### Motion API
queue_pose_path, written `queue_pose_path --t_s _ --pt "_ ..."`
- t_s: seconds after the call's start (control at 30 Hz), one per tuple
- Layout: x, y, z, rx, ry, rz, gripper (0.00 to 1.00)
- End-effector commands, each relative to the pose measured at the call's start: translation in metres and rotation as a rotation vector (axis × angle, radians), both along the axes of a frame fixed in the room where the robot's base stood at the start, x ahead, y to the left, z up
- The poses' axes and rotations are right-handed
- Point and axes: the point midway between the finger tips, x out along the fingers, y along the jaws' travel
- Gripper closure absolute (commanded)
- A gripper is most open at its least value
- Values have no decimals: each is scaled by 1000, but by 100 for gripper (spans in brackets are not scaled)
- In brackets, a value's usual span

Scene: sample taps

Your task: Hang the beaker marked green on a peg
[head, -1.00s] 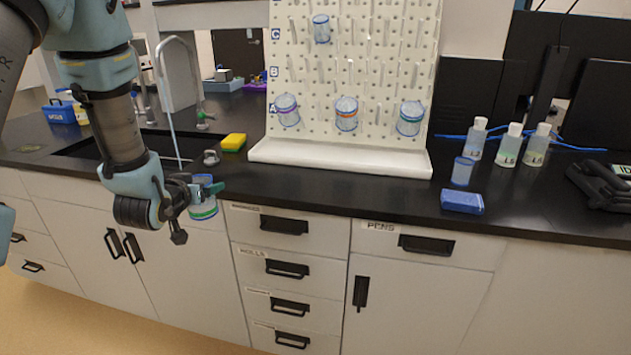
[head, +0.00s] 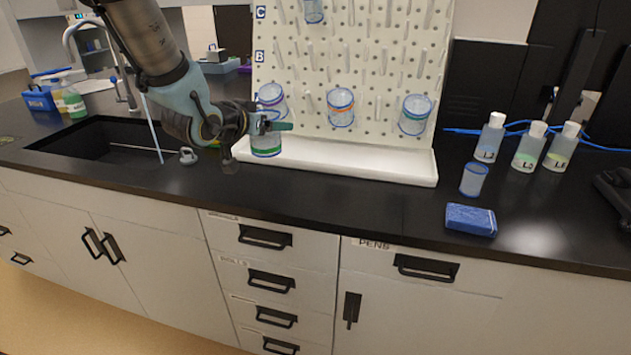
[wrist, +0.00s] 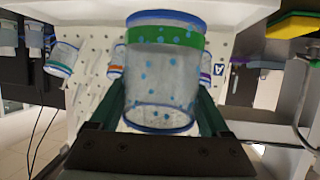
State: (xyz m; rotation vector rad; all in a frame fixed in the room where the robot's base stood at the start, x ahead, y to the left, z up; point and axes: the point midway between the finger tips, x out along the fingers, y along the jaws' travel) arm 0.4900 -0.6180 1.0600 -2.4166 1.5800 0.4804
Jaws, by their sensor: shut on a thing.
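The beaker marked green (head: 266,144) is clear with a blue rim, a green band and blue drops inside. My gripper (head: 268,126) is shut on it and holds it above the counter, in front of the left end of the pegboard tray. In the wrist view the green-banded beaker (wrist: 163,75) fills the middle between the fingers. The white pegboard (head: 350,65) stands behind, with many bare pegs. Beakers with a purple band (head: 271,100), an orange band (head: 341,107) and a teal band (head: 414,115) hang in its low row. Another beaker (head: 314,11) hangs higher up.
A white drip tray (head: 340,160) runs under the pegboard. The sink (head: 95,140) is at left. A small beaker (head: 474,179), a blue sponge (head: 471,220) and labelled bottles (head: 530,146) stand at right. The front counter is clear.

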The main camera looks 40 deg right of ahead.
Motion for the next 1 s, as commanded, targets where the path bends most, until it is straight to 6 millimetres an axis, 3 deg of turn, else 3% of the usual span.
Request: queue_pose_path --t_s 0.4,0.57,0.83,1.0 --pt "0 1 -52 3 3 1 73" --pt "0 0 -62 1 2 0 73" --pt "0 0 -94 2 3 2 73" --pt "1 0 -100 -1 0 1 73"
